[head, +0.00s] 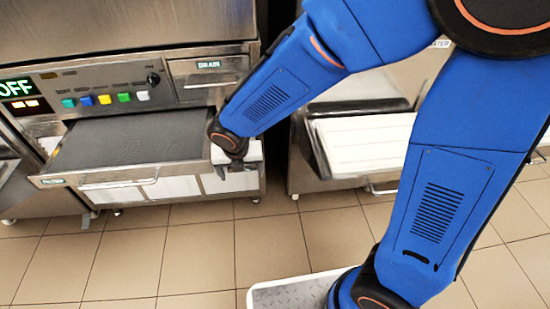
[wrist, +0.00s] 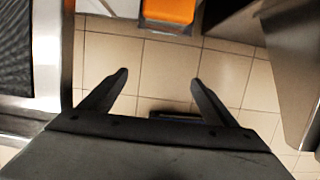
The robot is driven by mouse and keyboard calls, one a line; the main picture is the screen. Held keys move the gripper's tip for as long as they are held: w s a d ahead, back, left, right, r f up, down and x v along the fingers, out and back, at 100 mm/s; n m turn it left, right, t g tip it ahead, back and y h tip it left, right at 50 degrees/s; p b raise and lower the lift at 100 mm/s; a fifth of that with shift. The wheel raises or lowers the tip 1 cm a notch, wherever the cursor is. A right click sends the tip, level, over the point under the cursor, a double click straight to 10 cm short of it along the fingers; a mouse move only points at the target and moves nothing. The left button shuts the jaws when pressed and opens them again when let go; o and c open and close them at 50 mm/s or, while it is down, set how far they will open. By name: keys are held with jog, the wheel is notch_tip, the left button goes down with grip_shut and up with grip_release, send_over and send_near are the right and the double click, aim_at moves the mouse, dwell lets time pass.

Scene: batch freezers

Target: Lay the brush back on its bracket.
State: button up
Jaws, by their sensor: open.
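My gripper (wrist: 160,76) is open in the wrist view, with nothing between its two dark fingers but tiled floor behind. In the head view my gripper (head: 237,164) is at the right front corner of the pulled-out drawer, partly hidden by my wrist. An orange block (wrist: 169,10) on a grey fitting is at the top of the wrist view, beyond the fingertips and cut by the edge. I cannot tell whether it belongs to the brush or the bracket. A dark flat piece (wrist: 175,116) shows behind the fingers, unidentified. No brush is clearly recognisable.
A freezer drawer with a dark mat (head: 135,140) stands out left of my gripper. Above it are coloured buttons (head: 104,99) and a lit OFF display (head: 15,88). A second steel unit with a white slab (head: 365,142) is right. Open tiled floor (head: 190,250) lies in front.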

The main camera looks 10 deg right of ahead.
jog(key=s+d+r+m, duration=0.2)
jog(key=d+r+m, duration=0.4)
jog(key=d+m, duration=0.35)
jog(key=s+d+r+m, duration=0.2)
jog(key=d+r+m, duration=0.55)
jog(key=d, duration=0.25)
jog(key=s+d+r+m, duration=0.2)
jog(key=s+d+m, duration=0.3)
jog(key=m, duration=0.4)
jog(key=s+d+r+m+t, duration=0.1)
jog(key=s+d+r+m, duration=0.1)
jog(key=s+d+m, duration=0.3)
jog(key=shift+s+d+r+m+t, duration=0.35)
jog(key=shift+s+m, duration=1.1)
jog(key=shift+m, duration=0.85)
